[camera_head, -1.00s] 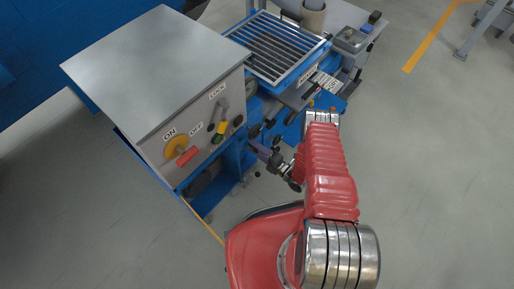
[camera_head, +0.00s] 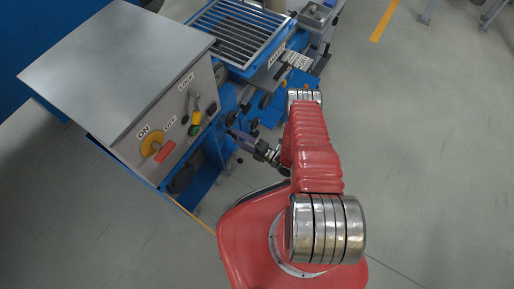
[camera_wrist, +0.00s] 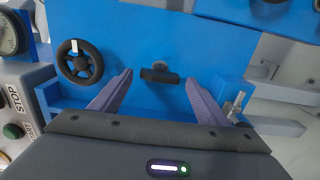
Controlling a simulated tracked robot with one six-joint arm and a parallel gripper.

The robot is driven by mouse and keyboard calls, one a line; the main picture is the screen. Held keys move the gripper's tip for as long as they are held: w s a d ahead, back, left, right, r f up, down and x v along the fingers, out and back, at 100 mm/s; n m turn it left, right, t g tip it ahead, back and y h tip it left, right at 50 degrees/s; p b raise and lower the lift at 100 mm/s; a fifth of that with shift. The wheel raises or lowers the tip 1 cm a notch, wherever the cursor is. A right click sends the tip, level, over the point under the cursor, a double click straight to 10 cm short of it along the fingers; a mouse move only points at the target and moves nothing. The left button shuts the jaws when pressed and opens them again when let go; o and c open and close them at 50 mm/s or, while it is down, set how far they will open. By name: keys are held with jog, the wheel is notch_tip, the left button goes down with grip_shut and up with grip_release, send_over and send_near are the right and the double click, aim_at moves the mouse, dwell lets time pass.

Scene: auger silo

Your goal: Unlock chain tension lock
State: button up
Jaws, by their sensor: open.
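My gripper (camera_head: 233,136) is at the blue side of the machine in the head view, right of the control box. In the wrist view my gripper (camera_wrist: 158,80) is open, with its two purple-grey fingers apart. A black T-shaped handle (camera_wrist: 160,75) on the blue panel shows between the fingertips. The fingers are not closed on it; whether they touch the panel I cannot tell. No label marks this handle as the chain tension lock.
A black handwheel (camera_wrist: 80,62) is left of the fingers, and a silver bolt-like fitting (camera_wrist: 237,104) is right. A green button (camera_wrist: 13,131) is at the left edge. The control box (camera_head: 110,70) stands left of my arm; open floor (camera_head: 420,150) lies right.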

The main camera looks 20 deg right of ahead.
jog(key=v, duration=1)
jog(key=shift+s+d, duration=0.2)
jog(key=shift+s, duration=0.05)
dwell(0.3)
